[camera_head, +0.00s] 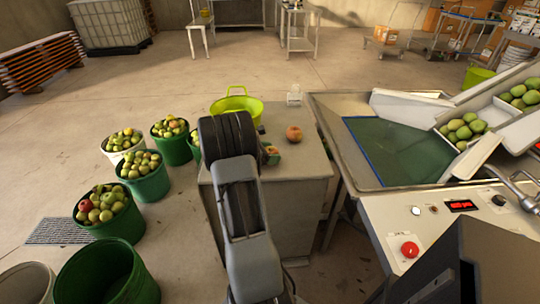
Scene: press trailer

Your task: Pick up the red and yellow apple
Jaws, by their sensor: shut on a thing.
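A red and yellow apple (294,133) sits on the grey worktop (305,172), right of my arm. A small dark green container (272,160) with something brownish in it lies just left of the apple, partly covered by my arm. My arm reaches up from the bottom over the left part of the worktop. Its dark upper joint stands left of the apple, with a gap between them. My gripper's fingertips are hidden behind the arm, so what they hold does not show.
A yellow-green basin (237,104) and a small whitish object (294,96) stand at the worktop's back edge. Green buckets of apples (108,214) stand on the floor to the left. A metal sorting table (330,112) and a control panel with a red button (410,250) are at right.

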